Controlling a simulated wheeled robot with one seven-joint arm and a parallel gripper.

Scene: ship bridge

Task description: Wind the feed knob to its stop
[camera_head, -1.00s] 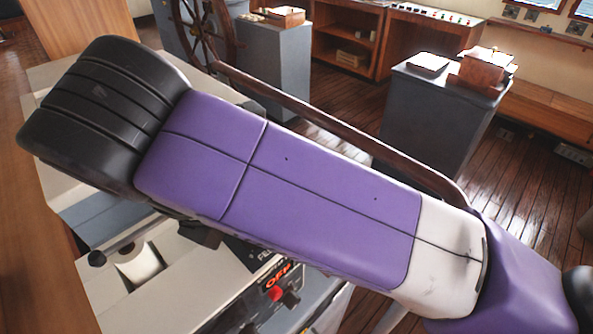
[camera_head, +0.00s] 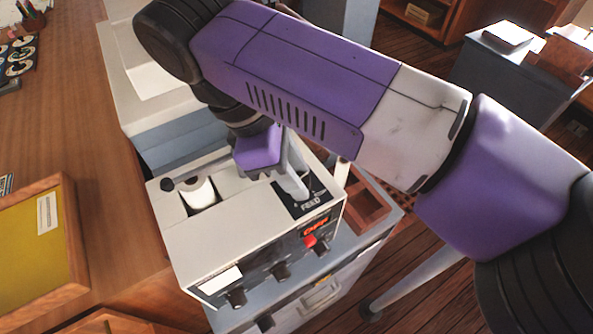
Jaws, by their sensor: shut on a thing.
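My gripper (camera_head: 298,188) points down onto the black panel marked FEED (camera_head: 313,203), on top of the cream instrument box (camera_head: 235,230). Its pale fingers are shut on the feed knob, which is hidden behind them. I cannot see the knob's angle or any stop mark. My purple arm crosses the upper part of the view above the box.
A white paper roll (camera_head: 199,193) sits in the box's top, beside a black-ended lever (camera_head: 168,184). The box front has a red switch (camera_head: 310,241) and several black knobs. A yellow framed board (camera_head: 35,250) lies on the wooden desk (camera_head: 90,120) at left.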

